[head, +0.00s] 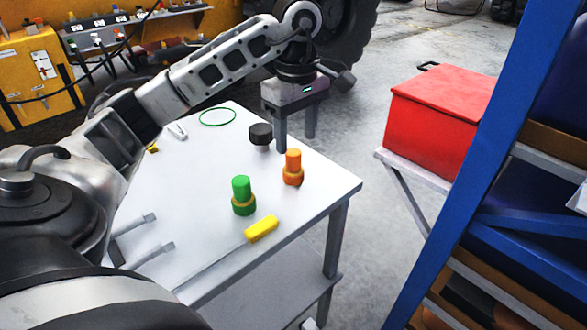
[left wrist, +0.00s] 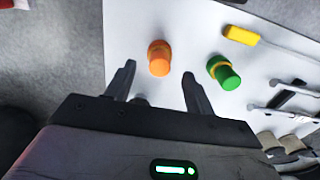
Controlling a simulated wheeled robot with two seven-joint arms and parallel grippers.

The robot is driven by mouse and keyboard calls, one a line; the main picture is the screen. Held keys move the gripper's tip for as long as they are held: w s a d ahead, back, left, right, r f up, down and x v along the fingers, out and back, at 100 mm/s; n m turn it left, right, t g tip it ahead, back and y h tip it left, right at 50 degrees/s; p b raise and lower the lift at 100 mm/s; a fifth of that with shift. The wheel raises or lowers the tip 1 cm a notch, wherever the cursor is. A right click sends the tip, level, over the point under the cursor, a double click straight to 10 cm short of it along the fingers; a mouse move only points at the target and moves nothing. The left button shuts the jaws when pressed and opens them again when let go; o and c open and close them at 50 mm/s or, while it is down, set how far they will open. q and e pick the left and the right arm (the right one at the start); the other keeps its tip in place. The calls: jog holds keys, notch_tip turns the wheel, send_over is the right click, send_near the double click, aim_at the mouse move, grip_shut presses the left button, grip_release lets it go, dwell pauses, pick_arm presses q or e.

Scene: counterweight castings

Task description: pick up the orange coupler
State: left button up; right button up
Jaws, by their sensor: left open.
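The orange coupler (head: 293,168) stands upright on the white table (head: 190,195), close to its right edge. It also shows in the left wrist view (left wrist: 159,58), ahead of the fingertips and roughly between their lines. My left gripper (head: 297,136) is open and empty, with its fingers pointing down above the table's far right part. In the left wrist view the two fingers of my left gripper (left wrist: 158,74) are spread wide, apart from the coupler. My right gripper is not in view.
A green coupler (head: 243,196) stands left of the orange one; a yellow-handled screwdriver (head: 262,229) lies in front. A black cylinder (head: 260,134) stands behind, near the left gripper. A green ring (head: 217,117) lies at the back. A red box (head: 440,112) and blue rack (head: 482,165) are right.

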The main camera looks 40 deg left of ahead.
aim_at(294, 152)
pick_arm(q)
jog(key=shift+a+f+b, duration=0.15)
jog(key=shift+a+f, duration=0.05)
jog(key=shift+f, duration=1.2)
jog(key=shift+a+f+b, duration=0.15)
jog(key=shift+f, duration=1.2)
jog(key=c, duration=1.1)
jog(key=shift+r, duration=0.1)
